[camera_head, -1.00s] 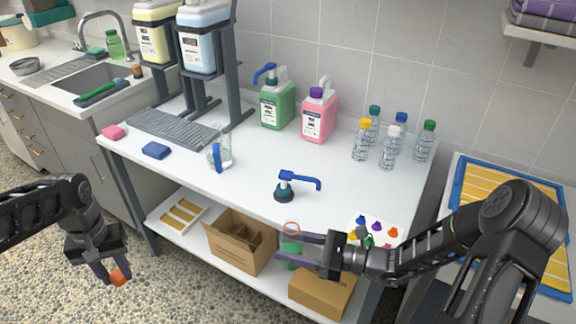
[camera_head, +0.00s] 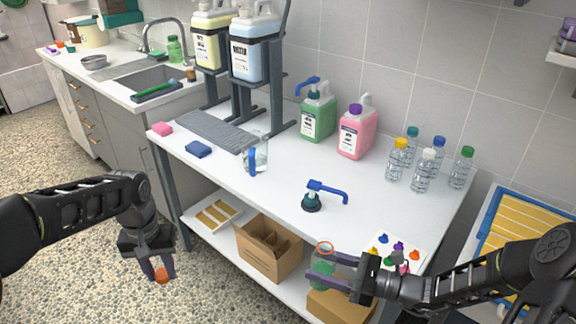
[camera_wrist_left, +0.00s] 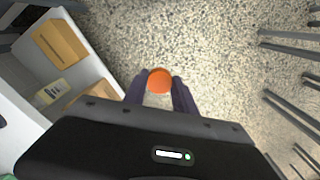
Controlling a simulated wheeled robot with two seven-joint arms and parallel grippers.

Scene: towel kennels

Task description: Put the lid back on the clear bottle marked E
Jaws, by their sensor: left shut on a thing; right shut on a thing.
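My left gripper (camera_head: 160,269) is shut on an orange lid (camera_head: 162,276) and holds it over the floor, left of the table. The lid also shows between the fingertips in the left wrist view (camera_wrist_left: 159,81). My right gripper (camera_head: 322,271) is at the table's front edge, shut on a clear bottle with green in its lower part (camera_head: 320,276). An orange ring (camera_head: 325,248) marks the bottle's open top, with no lid on it. The bottle looks about upright. The letter E cannot be made out. The lid and the bottle are well apart.
A white table (camera_head: 270,190) holds a blue-handled pump top (camera_head: 311,202), a clear beaker (camera_head: 258,157), pink and green jugs and several capped bottles (camera_head: 422,178). A card with coloured pieces (camera_head: 385,240) lies near my right arm. Cardboard boxes (camera_head: 268,250) stand on the lower shelf.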

